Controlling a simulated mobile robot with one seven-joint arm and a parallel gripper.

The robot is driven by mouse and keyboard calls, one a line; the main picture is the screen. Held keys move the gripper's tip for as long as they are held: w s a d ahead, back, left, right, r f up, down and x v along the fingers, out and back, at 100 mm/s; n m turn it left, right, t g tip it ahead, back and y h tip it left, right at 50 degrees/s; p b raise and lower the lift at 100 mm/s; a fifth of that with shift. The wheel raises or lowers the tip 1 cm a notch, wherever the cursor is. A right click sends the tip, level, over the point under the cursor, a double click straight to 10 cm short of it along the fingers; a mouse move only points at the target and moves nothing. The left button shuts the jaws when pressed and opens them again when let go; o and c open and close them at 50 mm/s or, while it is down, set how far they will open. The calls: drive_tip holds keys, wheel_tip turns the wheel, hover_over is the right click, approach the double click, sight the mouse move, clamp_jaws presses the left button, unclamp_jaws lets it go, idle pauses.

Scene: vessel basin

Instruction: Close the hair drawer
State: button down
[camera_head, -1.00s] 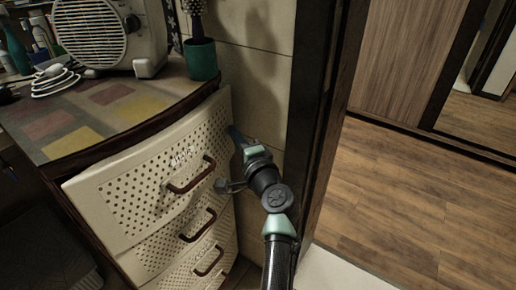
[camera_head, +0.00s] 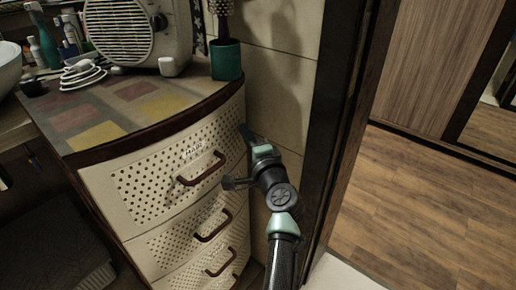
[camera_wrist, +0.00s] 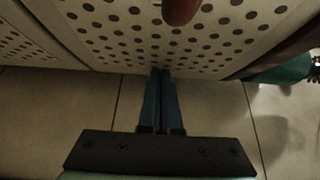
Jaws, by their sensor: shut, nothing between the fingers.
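The hair drawer (camera_head: 143,192) is the top drawer of a cream cabinet, with a perforated front, faint lettering and a brown handle (camera_head: 202,170). Its front sits close under the dark edge of the cabinet top; I cannot tell whether a small gap is left. My gripper (camera_head: 243,132) is at the right end of this front, with nothing held. In the wrist view, my gripper (camera_wrist: 161,76) has its blue fingers together, tips at the edge of the perforated front (camera_wrist: 115,35). The handle (camera_wrist: 180,10) shows above. Contact looks likely but is not clear.
Lower drawers (camera_head: 190,238) sit below. A heater (camera_head: 137,35), a white cable (camera_head: 82,75) and a green cup (camera_head: 226,60) with a brush stand on the cabinet top. A tiled wall and dark door frame (camera_head: 340,120) are close right of my arm. Wooden floor (camera_head: 420,200) is clear beyond.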

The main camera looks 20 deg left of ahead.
drive_tip(key=p+v, duration=0.3)
drive_tip(key=v, duration=0.9)
drive_tip(key=s+d+r+n+t+h, duration=0.1)
drive_tip(key=d+r+n+t+h, duration=0.2)
drive_tip(key=r, duration=0.9)
drive_tip(key=d+r+n+t, duration=0.3)
drive_tip(key=d+r+n, duration=0.1)
drive_tip(key=r, duration=0.7)
drive_tip(key=s+d+r+n+t+h+p, duration=0.1)
drive_tip(key=s+d+r+t+h, duration=0.35)
drive_tip(key=s+r, duration=0.55)
drive_tip(key=s+d+r+n+t+h+p, duration=0.15)
drive_tip(key=s+d+r+t+h, duration=0.45)
drive_tip(key=r, duration=0.8)
wheel_tip(320, 180, up, 24)
drive_tip(key=a+g+y+p, duration=0.1)
drive_tip(key=a+g+p, duration=0.1)
drive_tip(key=p, duration=2.2)
drive_tip(key=shift+s+r+g+y, duration=0.15)
drive_tip(key=shift+g+y, duration=0.1)
